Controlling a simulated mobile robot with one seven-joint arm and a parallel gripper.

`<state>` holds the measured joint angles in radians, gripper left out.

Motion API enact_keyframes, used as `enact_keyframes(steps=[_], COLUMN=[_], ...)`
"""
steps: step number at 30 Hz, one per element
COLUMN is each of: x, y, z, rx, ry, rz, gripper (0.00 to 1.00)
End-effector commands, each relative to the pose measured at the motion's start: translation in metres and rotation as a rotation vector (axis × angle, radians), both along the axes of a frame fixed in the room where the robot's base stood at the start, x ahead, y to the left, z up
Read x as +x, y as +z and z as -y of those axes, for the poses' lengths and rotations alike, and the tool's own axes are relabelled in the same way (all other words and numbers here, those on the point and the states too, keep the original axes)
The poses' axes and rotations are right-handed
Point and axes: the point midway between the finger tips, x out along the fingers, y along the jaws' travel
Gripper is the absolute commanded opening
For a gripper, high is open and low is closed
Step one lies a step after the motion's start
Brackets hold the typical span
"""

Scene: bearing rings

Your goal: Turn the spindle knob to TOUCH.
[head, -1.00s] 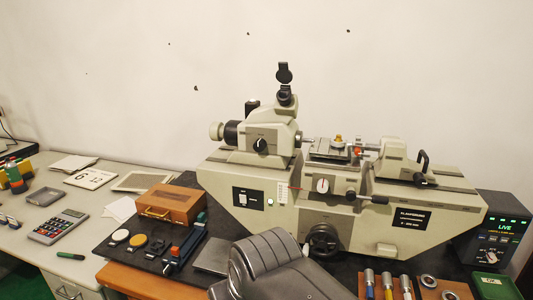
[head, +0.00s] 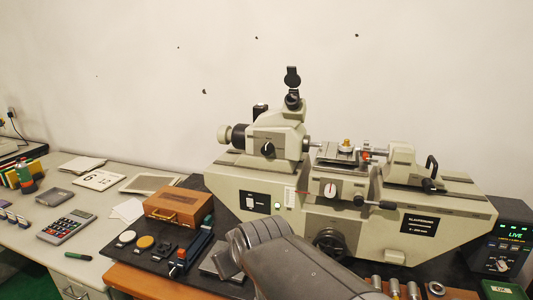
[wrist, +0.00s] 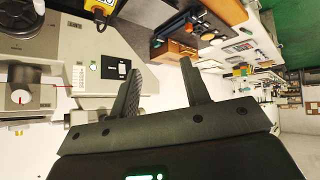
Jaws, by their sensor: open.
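The grey-beige measuring machine (head: 280,195) stands on the bench and carries two knobs. A black knob with a white mark (head: 268,148) is on the left headstock. I cannot read either knob's labels, so I cannot tell which is the spindle knob. My gripper (wrist: 158,66) is open and empty, apart from both knobs. In the head view my arm hides it.
A black handwheel (head: 330,243) and a lever with a black grip (head: 380,204) stick out from the machine's front. A wooden box (head: 178,206) stands to the left. A display box reading LIVE (head: 510,240) is at the right. Metal cylinders (head: 395,288) stand at the front.

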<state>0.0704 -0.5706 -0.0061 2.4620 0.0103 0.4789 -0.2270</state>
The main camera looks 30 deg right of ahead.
Motion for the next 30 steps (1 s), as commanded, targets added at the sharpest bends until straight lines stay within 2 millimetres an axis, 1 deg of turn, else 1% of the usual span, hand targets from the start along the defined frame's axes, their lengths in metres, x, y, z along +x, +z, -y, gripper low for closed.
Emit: enact_keyframes(steps=[1, 6, 8, 9, 12, 15, 18, 22, 24, 27, 30], x=[0.020, 0.082, 0.101, 0.113, 0.139, 0.160, 0.176, 0.187, 0.190, 0.192, 0.193], y=[0.002, 0.015, 0.020, 0.023, 0.030, 0.036, 0.041, 0.046, 0.048, 0.050, 0.052], z=[0.009, 0.040, 0.053, 0.062, 0.085, 0.108, 0.132, 0.157, 0.166, 0.176, 0.180], rx=[-0.034, -0.188, -0.252, -0.296, -0.414, -0.544, -0.678, -0.836, -0.902, -0.967, -0.998], ry=[0.010, 0.047, 0.055, 0.055, 0.056, 0.046, 0.027, -0.002, -0.016, -0.032, -0.039], rz=[0.047, 0.236, 0.300, 0.341, 0.438, 0.525, 0.603, 0.678, 0.706, 0.730, 0.743], gripper=[0.43, 0.43, 0.43, 0.43, 0.43, 0.43, 0.43, 0.43, 0.43, 0.43, 0.43])
